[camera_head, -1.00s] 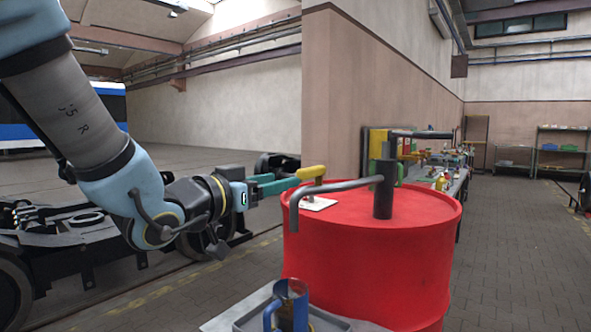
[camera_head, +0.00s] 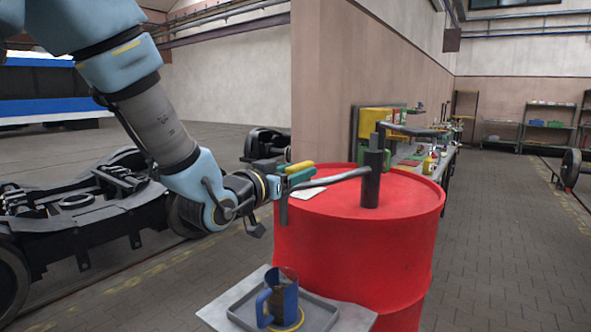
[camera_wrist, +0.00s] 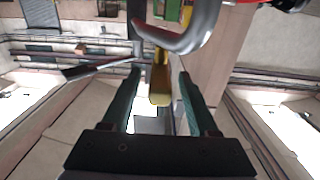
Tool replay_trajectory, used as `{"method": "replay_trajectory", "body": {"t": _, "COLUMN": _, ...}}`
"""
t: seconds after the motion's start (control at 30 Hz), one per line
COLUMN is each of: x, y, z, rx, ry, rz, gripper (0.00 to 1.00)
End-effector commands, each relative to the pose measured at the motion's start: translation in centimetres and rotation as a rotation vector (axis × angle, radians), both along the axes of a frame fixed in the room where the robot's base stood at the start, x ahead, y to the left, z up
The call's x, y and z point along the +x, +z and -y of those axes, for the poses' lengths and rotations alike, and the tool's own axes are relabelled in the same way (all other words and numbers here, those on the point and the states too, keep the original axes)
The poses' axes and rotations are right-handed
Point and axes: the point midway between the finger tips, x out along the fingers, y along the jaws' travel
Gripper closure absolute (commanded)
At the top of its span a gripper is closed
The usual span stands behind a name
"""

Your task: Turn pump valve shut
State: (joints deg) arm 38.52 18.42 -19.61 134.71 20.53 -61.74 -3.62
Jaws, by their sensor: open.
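A dark grey pump (camera_head: 371,178) stands on a red drum (camera_head: 355,245), with a spout bending down at the drum's left edge and a crank arm on top. A yellow lever (camera_head: 300,167), apparently the valve handle, shows at my gripper's fingers. My gripper (camera_head: 296,174), with green fingers, is open at the drum's left rim. In the wrist view the yellow lever (camera_wrist: 160,88) lies between the two spread fingers (camera_wrist: 160,76), with gaps on both sides; contact does not show. The curved grey spout (camera_wrist: 185,38) passes just beyond the fingertips.
A blue mug (camera_head: 281,298) stands in a grey tray (camera_head: 318,318) below the spout. A white plate (camera_head: 306,193) lies on the drum top. A wall corner (camera_head: 325,90) and a cluttered bench are behind. A dark bogie (camera_head: 100,205) stands left; floor at right is open.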

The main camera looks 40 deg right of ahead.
Motion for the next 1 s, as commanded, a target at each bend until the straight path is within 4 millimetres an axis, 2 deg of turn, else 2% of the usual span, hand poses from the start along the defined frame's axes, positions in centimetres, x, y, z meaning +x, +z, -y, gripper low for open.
{"method": "replay_trajectory", "body": {"t": 0.13, "x": 0.00, "y": -0.01, "z": -0.01, "rx": 0.000, "ry": 0.000, "rz": 0.000, "gripper": 0.40}}
{"method": "replay_trajectory", "body": {"t": 0.67, "x": -0.01, "y": 0.00, "z": -0.03, "rx": 0.000, "ry": 0.000, "rz": 0.000, "gripper": 1.00}}
{"method": "replay_trajectory", "body": {"t": 1.0, "x": -0.01, "y": 0.00, "z": -0.04, "rx": 0.000, "ry": 0.000, "rz": 0.000, "gripper": 1.00}}
